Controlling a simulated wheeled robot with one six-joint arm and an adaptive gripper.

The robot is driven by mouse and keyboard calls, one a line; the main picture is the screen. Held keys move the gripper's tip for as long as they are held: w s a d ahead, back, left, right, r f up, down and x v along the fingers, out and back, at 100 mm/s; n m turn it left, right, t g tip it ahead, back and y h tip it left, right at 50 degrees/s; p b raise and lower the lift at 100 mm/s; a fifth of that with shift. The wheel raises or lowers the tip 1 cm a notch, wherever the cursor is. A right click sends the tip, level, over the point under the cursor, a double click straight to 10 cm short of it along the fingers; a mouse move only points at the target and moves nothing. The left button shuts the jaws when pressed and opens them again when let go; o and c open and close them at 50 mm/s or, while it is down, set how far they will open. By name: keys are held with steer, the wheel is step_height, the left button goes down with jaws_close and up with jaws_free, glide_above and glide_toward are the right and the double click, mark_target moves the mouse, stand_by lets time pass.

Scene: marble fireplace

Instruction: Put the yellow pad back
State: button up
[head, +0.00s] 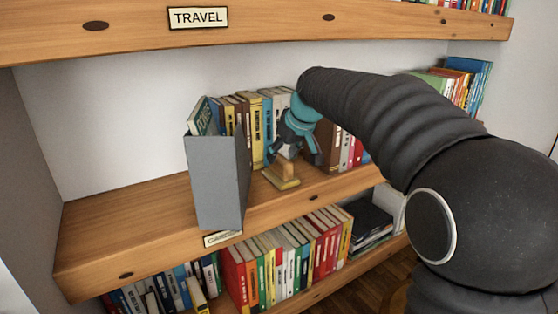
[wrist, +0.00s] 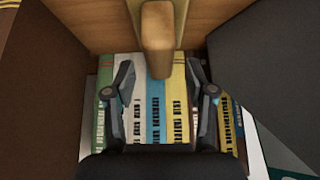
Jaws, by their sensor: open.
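The yellow pad (head: 284,183) lies on the middle shelf near its front edge, with a wooden block handle standing up from it. In the wrist view the handle (wrist: 157,40) is at top centre, and yellow edges of the pad (wrist: 182,14) show beside it. My gripper (head: 293,158) comes down over the pad in front of the book row. In the wrist view my gripper (wrist: 161,68) is open, one finger each side of the handle's near end. Gaps show between handle and fingers. Part of the pad is hidden behind the handle.
A grey bookend (head: 217,180) stands left of the pad. Upright books (head: 255,130) stand behind it, and a brown book (head: 327,148) is to its right. The shelf (head: 120,225) is bare left of the bookend. A "TRAVEL" shelf (head: 270,25) runs overhead.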

steer(key=v, duration=0.7)
steer(key=s+d+f+m+h, duration=0.1)
steer(key=s+d+f+m, duration=0.1)
steer(key=s+d, duration=0.45)
steer(key=s+d+f+m+h, duration=0.1)
steer(key=s+d+f, duration=0.15)
steer(key=s, duration=0.65)
steer(key=s+d+f+m, duration=0.2)
steer(key=s+f, duration=0.3)
steer(key=s, duration=0.3)
steer(key=s+d+f+m+h, duration=0.1)
steer(key=s+d+f, duration=0.4)
steer(key=s, duration=0.4)
steer(key=shift+f+m+h, duration=0.3)
steer(key=shift+f+m, duration=0.1)
steer(key=shift+f, duration=0.3)
steer(key=shift+s+a, duration=0.1)
